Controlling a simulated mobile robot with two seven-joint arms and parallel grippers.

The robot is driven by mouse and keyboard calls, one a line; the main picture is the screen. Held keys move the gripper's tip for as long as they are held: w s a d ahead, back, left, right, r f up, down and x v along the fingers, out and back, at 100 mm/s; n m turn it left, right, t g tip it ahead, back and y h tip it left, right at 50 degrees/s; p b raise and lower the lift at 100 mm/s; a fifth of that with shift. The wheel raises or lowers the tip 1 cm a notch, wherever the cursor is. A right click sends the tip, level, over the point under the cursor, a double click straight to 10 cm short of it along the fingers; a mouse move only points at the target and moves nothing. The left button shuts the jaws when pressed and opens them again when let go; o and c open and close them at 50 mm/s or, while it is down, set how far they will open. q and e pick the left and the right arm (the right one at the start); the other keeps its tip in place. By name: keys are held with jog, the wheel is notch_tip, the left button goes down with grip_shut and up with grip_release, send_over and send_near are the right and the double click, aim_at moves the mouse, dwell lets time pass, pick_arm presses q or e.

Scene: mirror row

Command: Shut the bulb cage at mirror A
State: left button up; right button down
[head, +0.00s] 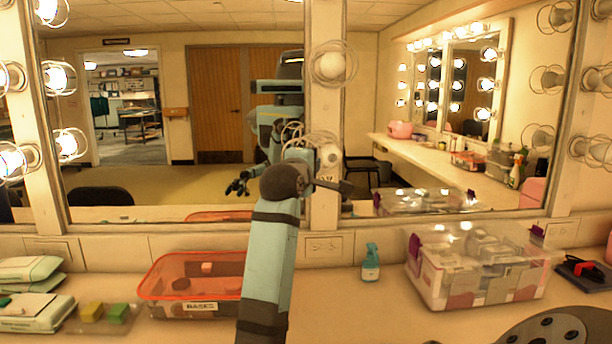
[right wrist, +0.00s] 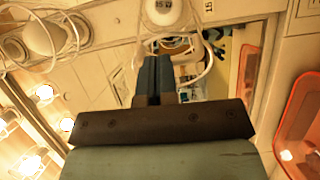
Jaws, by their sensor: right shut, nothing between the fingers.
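On the post between the two mirrors in the head view, a pale bulb (head: 329,155) sits low. Thin wire loops of its cage (head: 292,132) stand out to its left, apparently swung open; my arm hides part of them. In the right wrist view, a white round part (right wrist: 166,10) is just beyond my right gripper (right wrist: 156,62), whose fingers are together and empty. A wire loop (right wrist: 211,62) curves beside the fingers; whether they touch is unclear. In the head view my right wrist covers the fingers. My left gripper shows only possibly as a reflection.
A caged bulb (head: 330,66) is higher on the post. On the counter stand a red bin (head: 165,290), a spray bottle (head: 370,264), a clear box (head: 480,285), wipe packs (head: 30,312) and sponges (head: 92,311). The counter right of my arm is partly clear.

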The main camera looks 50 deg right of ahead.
pick_arm(q)
jog(key=r+b, duration=0.1)
jog(key=b, duration=0.1)
jog(key=w+d+t+h+b, duration=0.1)
jog(key=b, duration=0.1)
jog(key=shift+r, duration=0.35)
pick_arm(e)
jog(key=s+d, duration=0.6)
jog(key=d, duration=0.3)
jog(key=shift+s+d, duration=0.25)
pick_arm(q)
jog(key=shift+s+d+f, duration=0.1)
jog(key=shift+s+f, duration=0.05)
jog(key=shift+f, duration=0.1)
